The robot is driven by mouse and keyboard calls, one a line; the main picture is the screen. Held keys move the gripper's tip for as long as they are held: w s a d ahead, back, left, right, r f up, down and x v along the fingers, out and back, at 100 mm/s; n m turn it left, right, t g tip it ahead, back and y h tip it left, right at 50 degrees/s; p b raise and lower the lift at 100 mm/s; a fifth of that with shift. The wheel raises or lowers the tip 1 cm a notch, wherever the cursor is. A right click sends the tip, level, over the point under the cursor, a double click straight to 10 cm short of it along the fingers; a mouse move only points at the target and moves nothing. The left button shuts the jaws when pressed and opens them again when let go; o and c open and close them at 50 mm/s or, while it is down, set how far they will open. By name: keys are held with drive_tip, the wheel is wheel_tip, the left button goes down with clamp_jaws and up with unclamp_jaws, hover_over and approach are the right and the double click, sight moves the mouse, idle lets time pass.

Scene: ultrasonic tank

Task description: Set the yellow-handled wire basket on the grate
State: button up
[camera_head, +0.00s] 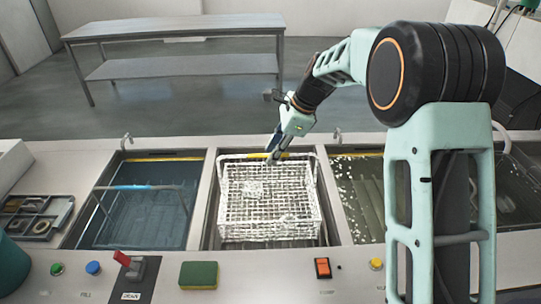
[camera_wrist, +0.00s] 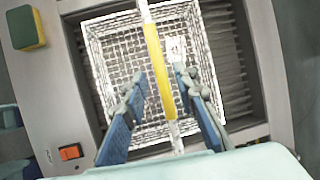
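The white wire basket (camera_head: 270,205) with the yellow handle (camera_head: 258,156) is in the middle bay of the counter. In the wrist view its yellow handle grip (camera_wrist: 159,70) runs between my fingers. My gripper (camera_head: 274,150) is at the handle, at the far side of the basket; in the wrist view my gripper (camera_wrist: 161,86) has its fingers apart, with gaps beside the handle. The dark slatted grate (camera_wrist: 232,60) shows beside the basket, which appears to rest over it; its underside is hidden.
A left tank (camera_head: 140,222) holds a blue-handled basket (camera_head: 135,188) under liquid. A right tank (camera_head: 352,195) has white specks on its liquid. A green-yellow sponge (camera_head: 199,275), a red lever switch (camera_head: 130,265) and an orange switch (camera_head: 322,267) are along the front edge.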

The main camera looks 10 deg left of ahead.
drive_tip(key=v, duration=1)
